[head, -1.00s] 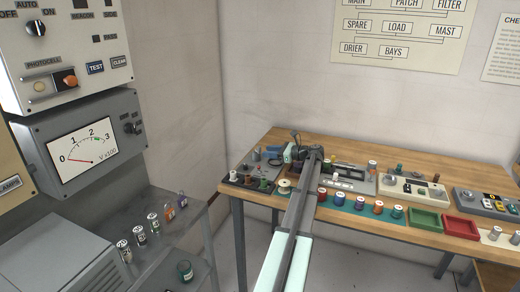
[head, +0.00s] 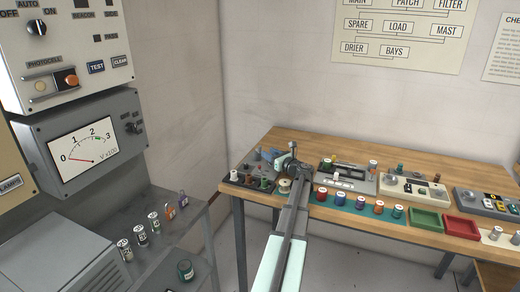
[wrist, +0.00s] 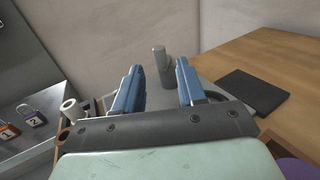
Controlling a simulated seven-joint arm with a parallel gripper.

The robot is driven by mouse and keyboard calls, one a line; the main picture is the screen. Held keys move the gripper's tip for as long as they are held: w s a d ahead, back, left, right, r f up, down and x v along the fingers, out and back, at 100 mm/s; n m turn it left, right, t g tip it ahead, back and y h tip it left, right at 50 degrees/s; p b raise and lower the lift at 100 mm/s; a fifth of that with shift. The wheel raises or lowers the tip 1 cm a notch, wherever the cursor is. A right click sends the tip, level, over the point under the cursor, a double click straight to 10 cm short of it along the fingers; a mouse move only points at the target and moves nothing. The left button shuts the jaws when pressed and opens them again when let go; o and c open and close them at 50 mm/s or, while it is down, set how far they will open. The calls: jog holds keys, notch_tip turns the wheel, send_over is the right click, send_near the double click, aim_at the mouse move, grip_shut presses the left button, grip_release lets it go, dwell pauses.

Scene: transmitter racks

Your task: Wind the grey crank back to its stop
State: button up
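My gripper (wrist: 158,78) is open, its two blue fingers spread apart in the wrist view. An upright grey post with a rounded top, apparently the grip of the grey crank (wrist: 159,57), stands beyond the fingertips and shows between them. I see no finger touching it. The rest of the crank is largely hidden behind the fingers and my gripper's body. In the head view my gripper (head: 268,159) is small, at the left end of the wooden bench, and my arm covers part of the crank area. The crank's stop cannot be made out.
A dark flat pad (wrist: 250,90) lies right of the crank on the wooden bench (head: 400,155). Several coloured spools stand on a teal strip (head: 335,204). Green (head: 425,221) and red (head: 462,227) trays sit to the right. A grey shelf with padlocks (wrist: 33,117) is at the left.

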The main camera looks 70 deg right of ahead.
aim_at(260, 148)
jog(key=shift+x, duration=3.6)
grip_shut()
